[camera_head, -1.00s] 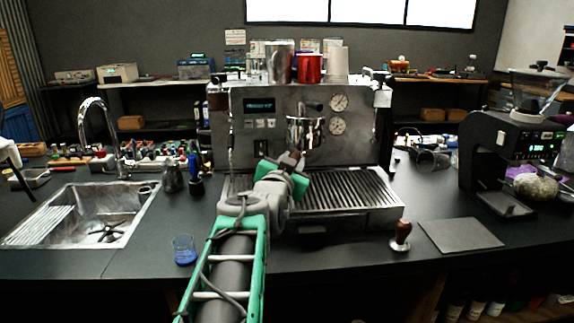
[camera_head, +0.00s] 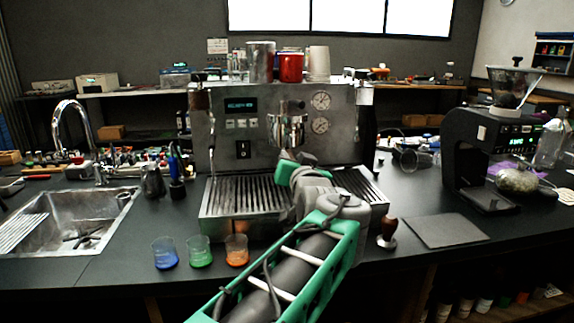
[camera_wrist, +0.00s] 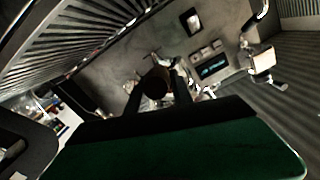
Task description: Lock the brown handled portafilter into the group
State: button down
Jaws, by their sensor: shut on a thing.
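The espresso machine (camera_head: 230,130) stands in the middle of the counter, with the chrome group (camera_head: 288,130) on its front. My gripper (camera_head: 291,160) is just below and in front of the group. In the wrist view my gripper's dark fingers (camera_wrist: 156,92) are shut around a round brown handle end (camera_wrist: 155,82), the brown handled portafilter, seen nearly end-on. Bright metal of the group area shows just beyond it. In the head view my gripper and arm hide the portafilter. I cannot tell how its lugs sit in the group.
The drip tray (camera_head: 235,228) lies under my arm. Blue (camera_head: 165,254), green (camera_head: 199,252) and orange (camera_head: 236,251) cups stand in front of it. A tamper (camera_head: 387,235) and dark mat (camera_head: 446,230) are at right, a grinder (camera_head: 480,145) beyond. The sink (camera_head: 75,222) is left.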

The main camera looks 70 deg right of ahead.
jog(key=shift+s+d+n+t, duration=0.15)
jog(key=shift+s+n+t, duration=0.15)
jog(key=shift+s+t, duration=0.1)
jog(key=c, duration=1.4)
grip_release()
jog(key=shift+w+r, duration=0.1)
jog(key=o, duration=0.4)
jog(key=shift+c, duration=0.2)
jog(key=shift+f, duration=0.2)
